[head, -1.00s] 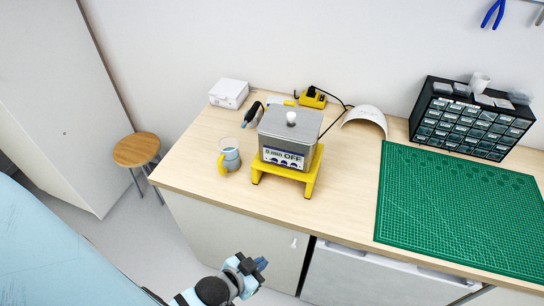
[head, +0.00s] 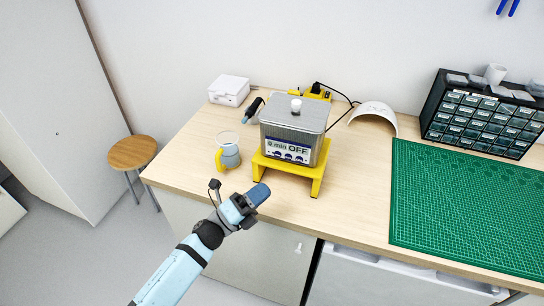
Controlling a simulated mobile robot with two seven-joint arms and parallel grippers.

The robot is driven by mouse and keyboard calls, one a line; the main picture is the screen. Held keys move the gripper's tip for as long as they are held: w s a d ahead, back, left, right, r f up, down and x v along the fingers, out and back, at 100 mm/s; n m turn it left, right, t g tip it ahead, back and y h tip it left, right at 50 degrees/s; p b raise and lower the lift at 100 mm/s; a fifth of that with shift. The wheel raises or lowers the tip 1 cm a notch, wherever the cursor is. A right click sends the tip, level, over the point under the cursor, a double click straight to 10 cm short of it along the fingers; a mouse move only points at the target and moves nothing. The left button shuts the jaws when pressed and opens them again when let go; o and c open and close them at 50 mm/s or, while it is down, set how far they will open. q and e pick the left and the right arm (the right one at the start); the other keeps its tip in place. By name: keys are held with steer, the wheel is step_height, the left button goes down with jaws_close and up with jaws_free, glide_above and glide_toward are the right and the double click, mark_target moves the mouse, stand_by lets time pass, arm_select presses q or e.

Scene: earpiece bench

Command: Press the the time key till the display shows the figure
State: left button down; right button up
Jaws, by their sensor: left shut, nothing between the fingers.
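A grey metal box-shaped machine (head: 284,126) with a lid and a white knob stands on a yellow stand (head: 316,180) on the bench. Its front display (head: 287,148) reads "0 min OFF". Several dark blue round keys (head: 289,157) sit in a row below the display; their labels are too small to read. My left gripper (head: 261,193) is shut and empty, in front of and below the yellow stand, near the bench's front edge. It is apart from the machine and touches no key. My right gripper is not in view.
A cup with a yellow handle (head: 228,154) stands left of the stand. A white box (head: 229,90), a dark tool (head: 253,110) and a yellow device (head: 318,92) lie behind. Right are a white curved shell (head: 374,117), a green mat (head: 460,205) and a drawer cabinet (head: 480,118).

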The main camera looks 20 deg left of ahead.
arm_select(q)
steer(key=b, duration=0.2)
glide_toward(290, 152)
steer(key=d+r, duration=0.2)
steer(key=d, duration=0.1)
steer(key=shift+w+a, duration=0.1)
steer(key=shift+w, duration=0.95)
stand_by(0.4)
steer(key=shift+w+f, duration=0.1)
steer(key=shift+w, duration=0.05)
stand_by(0.7)
steer(key=shift+w+b, duration=0.25)
steer(key=shift+b, duration=0.1)
